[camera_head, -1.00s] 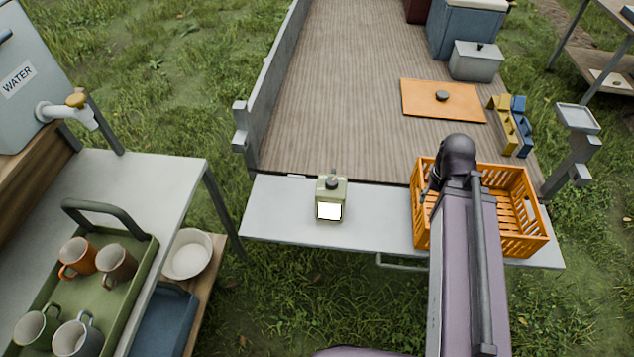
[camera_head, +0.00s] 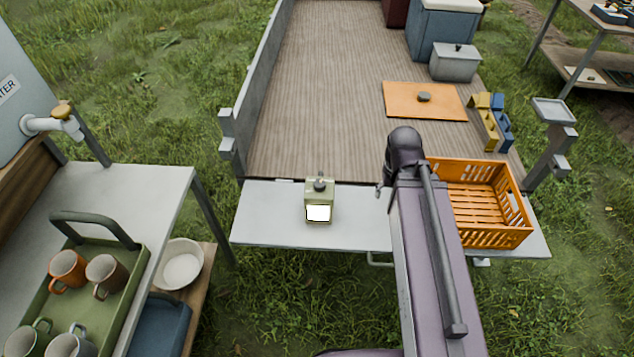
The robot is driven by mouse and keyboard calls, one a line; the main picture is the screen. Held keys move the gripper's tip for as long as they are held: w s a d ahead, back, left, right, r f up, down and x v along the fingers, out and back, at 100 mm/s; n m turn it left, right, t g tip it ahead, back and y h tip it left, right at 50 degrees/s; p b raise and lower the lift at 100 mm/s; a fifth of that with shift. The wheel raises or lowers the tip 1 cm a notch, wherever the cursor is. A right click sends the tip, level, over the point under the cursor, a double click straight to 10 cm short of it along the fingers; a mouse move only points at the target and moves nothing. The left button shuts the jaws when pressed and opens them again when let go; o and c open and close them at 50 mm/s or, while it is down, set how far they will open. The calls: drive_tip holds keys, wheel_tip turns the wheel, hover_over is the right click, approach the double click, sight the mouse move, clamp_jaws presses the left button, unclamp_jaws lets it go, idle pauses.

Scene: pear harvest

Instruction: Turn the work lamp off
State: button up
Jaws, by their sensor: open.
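The work lamp (camera_head: 319,190) is a small olive-green box with a dark knob on top. It stands upright on the pale tailgate shelf (camera_head: 270,228) at the trailer's end. Its front panel is bright white, so it looks lit. My arm reaches in from the bottom, right of the lamp and apart from it. My gripper cannot be made out; the arm's dark far joint hides what lies beyond it.
An orange crate (camera_head: 520,225) stands on the shelf right of my arm. On the left, a table (camera_head: 160,185) holds a green tray (camera_head: 128,290) with several mugs. The shelf around the lamp is clear. An orange board (camera_head: 400,100) lies on the trailer floor.

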drive_tip(key=shift+w+a+m, duration=0.4)
drive_tip(key=shift+w, duration=0.3)
drive_tip(key=r+m+p, duration=0.1)
drive_tip(key=m, duration=1.2)
hover_over(319, 183)
drive_tip(key=shift+a, duration=0.1)
drive_tip(key=shift+f, duration=0.15)
wheel_tip(319, 183, down, 13)
drive_tip(key=b, duration=1.3)
drive_tip(key=shift+f+b, duration=0.2)
drive_tip(key=shift+b, duration=0.15)
